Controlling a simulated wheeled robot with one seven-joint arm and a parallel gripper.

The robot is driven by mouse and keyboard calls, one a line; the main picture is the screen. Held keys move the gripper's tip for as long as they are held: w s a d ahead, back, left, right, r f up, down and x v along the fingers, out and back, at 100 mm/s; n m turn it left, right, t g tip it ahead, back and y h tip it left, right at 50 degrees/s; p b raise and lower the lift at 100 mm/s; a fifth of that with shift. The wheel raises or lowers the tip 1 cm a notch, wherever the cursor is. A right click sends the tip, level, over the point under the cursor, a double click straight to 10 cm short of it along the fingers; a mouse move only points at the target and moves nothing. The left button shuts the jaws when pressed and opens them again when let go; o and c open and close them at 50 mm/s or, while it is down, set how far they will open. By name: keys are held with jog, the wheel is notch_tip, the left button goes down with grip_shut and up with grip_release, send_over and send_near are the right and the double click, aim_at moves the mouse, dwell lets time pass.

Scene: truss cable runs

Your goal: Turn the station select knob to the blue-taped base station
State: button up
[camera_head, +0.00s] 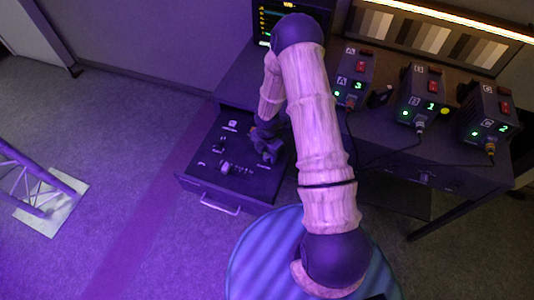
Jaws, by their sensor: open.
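A dark control panel (258,185) sits in a pulled-out drawer below the desk, with small knobs and white marks. A pale knob (225,168) stands near its front; I cannot read its label or setting. My gripper (267,156) is open over the panel's right part, to the right of this knob and apart from it. My arm hides part of the drawer. Three base stations stand on the desk: A (353,79) showing 3, B (422,96) showing 1, and C (487,113) showing 2. I cannot make out blue tape on any.
A monitor (286,18) stands at the back, partly behind my arm. A grey-scale chart board (402,32) is behind the stations. Cables run from the stations across the desk (390,135). A truss on a pale base plate (52,205) stands at left. The floor between is clear.

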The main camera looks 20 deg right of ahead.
jog(key=shift+f, duration=0.25)
jog(key=c, duration=1)
